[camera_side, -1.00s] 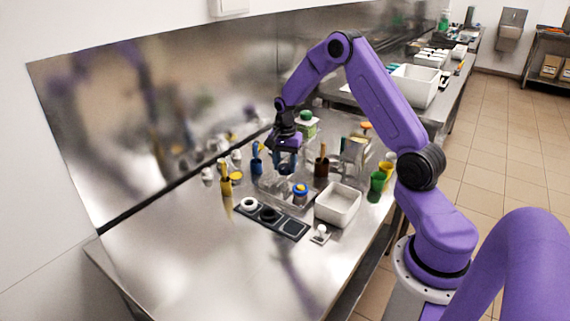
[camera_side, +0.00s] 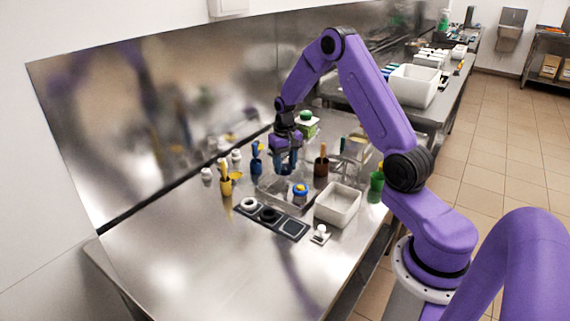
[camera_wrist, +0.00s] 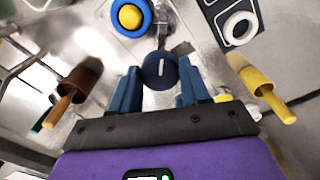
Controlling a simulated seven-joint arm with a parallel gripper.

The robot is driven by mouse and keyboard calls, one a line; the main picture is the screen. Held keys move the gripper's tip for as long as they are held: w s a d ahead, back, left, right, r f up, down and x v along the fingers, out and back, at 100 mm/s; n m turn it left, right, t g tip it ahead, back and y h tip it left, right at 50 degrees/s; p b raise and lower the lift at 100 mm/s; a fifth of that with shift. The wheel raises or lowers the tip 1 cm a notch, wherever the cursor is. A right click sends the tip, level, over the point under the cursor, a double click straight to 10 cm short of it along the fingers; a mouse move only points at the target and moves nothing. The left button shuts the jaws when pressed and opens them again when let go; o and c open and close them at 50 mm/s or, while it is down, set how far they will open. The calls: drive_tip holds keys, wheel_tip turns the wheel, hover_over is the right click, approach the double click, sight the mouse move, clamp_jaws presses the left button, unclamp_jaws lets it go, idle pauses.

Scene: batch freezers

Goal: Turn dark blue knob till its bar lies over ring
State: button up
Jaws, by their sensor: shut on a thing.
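The dark blue knob (camera_wrist: 160,70) is round, with a short white bar on its face that runs nearly up and down in the wrist view. My gripper (camera_wrist: 160,84) has its blue fingers on either side of the knob and is shut on it. I cannot make out a ring mark beside the knob.
A blue and yellow button (camera_wrist: 131,15) sits close to the knob. A brown pot (camera_wrist: 80,78) and a yellow pot (camera_wrist: 246,70) stand to either side. A black panel (camera_side: 293,228) and a white bin (camera_side: 338,205) are nearer the front. The front left bench is clear.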

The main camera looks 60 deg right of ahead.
drive_tip(key=n, duration=0.4)
drive_tip(key=shift+n, duration=2.1)
drive_tip(key=o, duration=1.1)
drive_tip(key=shift+c, duration=0.2)
wheel_tip(320, 180, up, 18)
drive_tip(key=shift+f, duration=0.25)
drive_tip(key=shift+a, duration=0.1)
